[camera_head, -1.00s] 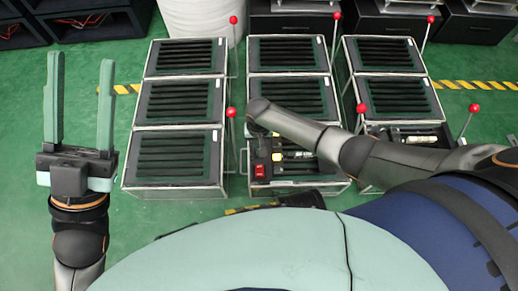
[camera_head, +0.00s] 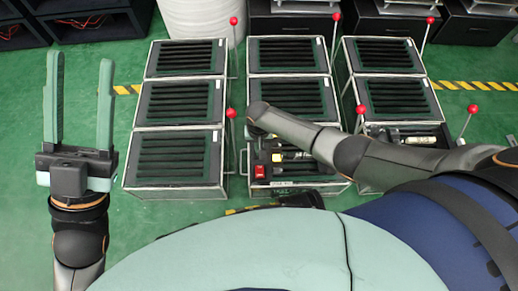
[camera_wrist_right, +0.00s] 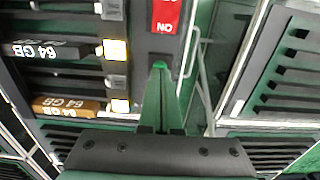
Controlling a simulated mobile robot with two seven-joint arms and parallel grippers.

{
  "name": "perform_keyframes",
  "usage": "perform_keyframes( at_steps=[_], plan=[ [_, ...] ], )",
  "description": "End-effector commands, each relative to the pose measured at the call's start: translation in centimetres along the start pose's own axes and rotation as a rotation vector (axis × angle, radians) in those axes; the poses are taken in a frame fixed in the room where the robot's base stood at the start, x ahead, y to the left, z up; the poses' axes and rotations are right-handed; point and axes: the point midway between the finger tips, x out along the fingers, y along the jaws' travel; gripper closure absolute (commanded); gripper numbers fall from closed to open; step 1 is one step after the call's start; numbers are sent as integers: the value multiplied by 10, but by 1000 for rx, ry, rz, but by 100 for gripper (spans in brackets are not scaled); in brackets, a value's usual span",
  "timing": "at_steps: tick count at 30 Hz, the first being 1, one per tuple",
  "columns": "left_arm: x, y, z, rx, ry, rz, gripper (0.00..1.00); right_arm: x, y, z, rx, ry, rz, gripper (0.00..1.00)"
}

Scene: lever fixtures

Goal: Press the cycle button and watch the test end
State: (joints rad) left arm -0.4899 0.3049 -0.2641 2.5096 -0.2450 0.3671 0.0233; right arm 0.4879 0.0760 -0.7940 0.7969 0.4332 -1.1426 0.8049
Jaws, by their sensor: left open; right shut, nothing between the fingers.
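The middle front test box (camera_head: 300,186) has a red switch (camera_head: 260,171) at its near left and memory modules in its slots. The right wrist view shows the switch (camera_wrist_right: 166,14) marked ON and modules (camera_wrist_right: 50,50) marked 64 GB, with lit pale squares at their ends. My right gripper (camera_wrist_right: 160,68) is shut and empty, its green fingertips over the dark panel just below the switch. I cannot tell a cycle button from the green tip, nor whether there is contact. My left gripper (camera_head: 80,58) is open and empty, left of the boxes.
Slotted boxes stand in three columns, with red-knobbed levers (camera_head: 231,113) beside them. A front right box (camera_head: 400,134) holds a pale cylindrical part. Dark crates and a white drum (camera_head: 200,17) stand behind. Green floor is free around my left gripper.

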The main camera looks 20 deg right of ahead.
Motion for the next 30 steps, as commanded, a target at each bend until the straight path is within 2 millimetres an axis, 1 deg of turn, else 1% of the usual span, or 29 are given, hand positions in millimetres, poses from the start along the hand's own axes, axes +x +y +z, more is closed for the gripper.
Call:
perform_keyframes(
  at_steps=[1,3,12,22,25,30],
  plan=[
    [6,-4,-6,-3,2,-2,50,-9,0,0,0,0,-1,100],
    [10,-7,-12,-9,5,-6,50,-15,0,0,1,-1,0,100],
    [27,-22,-34,-24,29,-22,50,-40,0,0,0,0,0,100],
    [47,-33,-57,-17,42,-17,50,-69,0,0,-1,-1,0,100],
    [51,-36,-63,-6,49,-16,50,-75,0,1,-1,-1,0,100],
    [50,-37,-64,-1,56,-22,50,-74,0,0,-1,-1,0,100]
  ],
)
